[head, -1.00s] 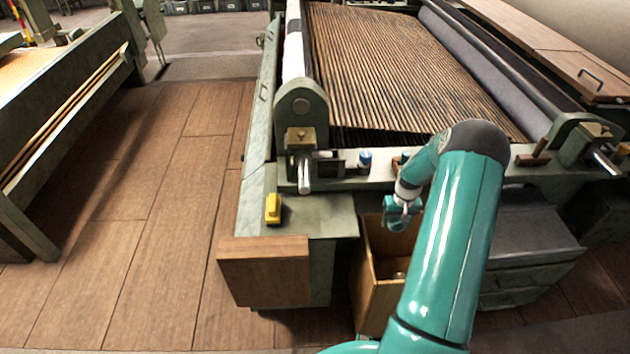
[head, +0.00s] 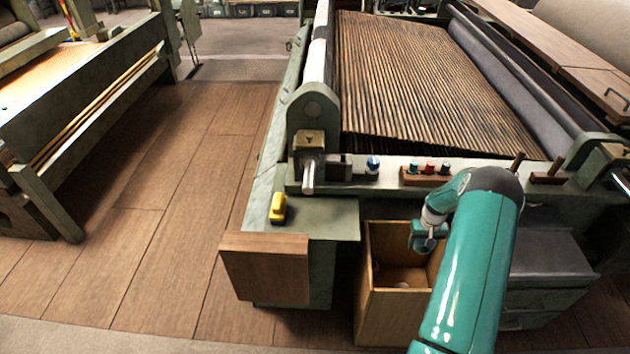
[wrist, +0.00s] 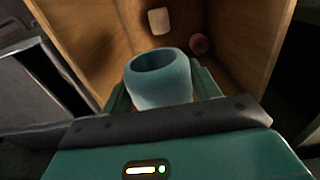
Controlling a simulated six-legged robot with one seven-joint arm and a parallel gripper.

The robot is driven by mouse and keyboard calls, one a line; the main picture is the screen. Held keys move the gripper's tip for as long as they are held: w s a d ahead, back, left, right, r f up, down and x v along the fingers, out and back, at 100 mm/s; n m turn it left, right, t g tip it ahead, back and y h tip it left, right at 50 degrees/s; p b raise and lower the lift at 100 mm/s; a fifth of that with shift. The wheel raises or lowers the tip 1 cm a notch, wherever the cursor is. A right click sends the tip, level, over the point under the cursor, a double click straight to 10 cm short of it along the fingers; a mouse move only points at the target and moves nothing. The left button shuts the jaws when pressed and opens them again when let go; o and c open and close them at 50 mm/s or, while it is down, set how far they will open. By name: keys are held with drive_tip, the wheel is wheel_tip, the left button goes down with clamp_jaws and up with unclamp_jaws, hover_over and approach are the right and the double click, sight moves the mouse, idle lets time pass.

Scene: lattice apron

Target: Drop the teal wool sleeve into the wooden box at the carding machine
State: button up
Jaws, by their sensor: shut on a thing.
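The teal wool sleeve (wrist: 160,82) is a short hollow tube held between the fingers of my gripper (wrist: 158,92) in the wrist view. The wooden box (head: 385,315) stands open-topped on the floor beside the carding machine (head: 330,204). In the head view my gripper (head: 428,240) is over the right part of the box opening, and my arm covers the box's right side. In the wrist view the box's inner wall (wrist: 235,25) lies beyond the sleeve. The sleeve is hard to pick out from the gripper in the head view.
A white piece (wrist: 159,21) and a reddish round piece (wrist: 200,44) lie in the box. A yellow object (head: 278,208) sits on the machine's ledge. Small spools (head: 430,168) stand on a rack behind my arm. Grey drawers (head: 545,265) stand right of the box. Floor is open at left.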

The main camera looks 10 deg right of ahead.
drive_tip(key=shift+w+a+f, duration=0.1)
drive_tip(key=shift+f, duration=1.25)
drive_tip(key=shift+a+f, duration=0.1)
drive_tip(key=shift+f, duration=1.2)
drive_tip(key=o, duration=0.8)
drive_tip(key=shift+o, duration=0.2)
wheel_tip(320, 180, up, 14)
drive_tip(key=shift+f, duration=0.1)
